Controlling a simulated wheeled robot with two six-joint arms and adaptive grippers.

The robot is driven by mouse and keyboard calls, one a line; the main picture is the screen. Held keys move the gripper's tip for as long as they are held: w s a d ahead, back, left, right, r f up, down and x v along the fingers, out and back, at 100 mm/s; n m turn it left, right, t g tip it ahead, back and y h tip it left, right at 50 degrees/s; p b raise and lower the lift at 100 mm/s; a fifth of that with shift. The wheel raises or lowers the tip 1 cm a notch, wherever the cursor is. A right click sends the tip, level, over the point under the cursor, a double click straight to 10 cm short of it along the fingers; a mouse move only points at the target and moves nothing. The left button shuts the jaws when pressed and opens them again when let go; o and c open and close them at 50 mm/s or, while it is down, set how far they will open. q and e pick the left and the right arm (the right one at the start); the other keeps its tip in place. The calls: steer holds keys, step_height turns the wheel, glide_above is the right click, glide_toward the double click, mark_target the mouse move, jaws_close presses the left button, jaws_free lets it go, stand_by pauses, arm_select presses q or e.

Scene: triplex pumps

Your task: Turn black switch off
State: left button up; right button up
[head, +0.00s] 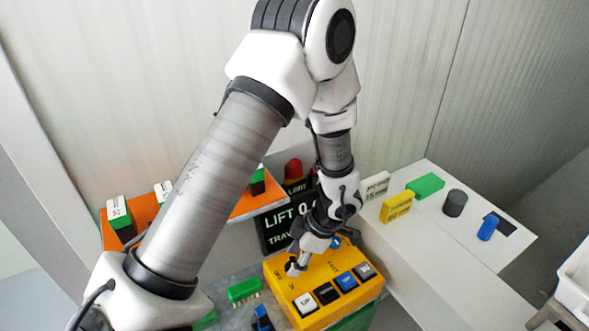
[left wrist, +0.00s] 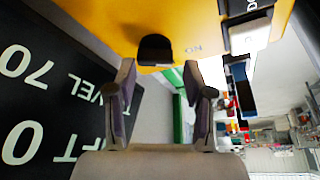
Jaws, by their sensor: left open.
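The yellow control box (head: 312,268) stands under my left gripper in the head view, with UP and other push buttons along its front edge. My left gripper (head: 296,266) points down at the left part of the box's top, beside the ON marking. In the left wrist view, the black switch (left wrist: 155,49) sticks out from the yellow panel (left wrist: 100,20) next to the ON marking. The open fingers of my left gripper (left wrist: 163,72) are on either side of it, just short of it or level with it; contact cannot be told. The gripper hides the switch in the head view.
A black display (head: 275,235) with a red lamp (head: 293,169) stands behind the box. An orange shelf (head: 115,236) with blocks is at left. A white table (head: 440,240) at right bears yellow, green, blue and dark blocks. A green block (head: 243,290) lies left of the box.

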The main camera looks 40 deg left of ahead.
arm_select(q)
steer(key=shift+w+a+f, duration=0.15)
steer(key=shift+a+f, duration=0.15)
steer(key=shift+f, duration=0.2)
steer(key=shift+w+a+f, duration=0.1)
steer(key=shift+a+f, duration=0.15)
steer(key=shift+f, duration=0.2)
steer(key=shift+s+d+r, duration=0.1)
steer(key=shift+d, duration=0.05)
steer(key=shift+s+d+r, duration=0.1)
steer(key=shift+r, duration=0.05)
steer(key=c, duration=0.9)
steer(key=shift+o, duration=0.2)
arm_select(e)
steer(key=shift+w+a+f, duration=0.1)
steer(key=shift+w+a, duration=0.05)
steer(key=shift+w, duration=0.1)
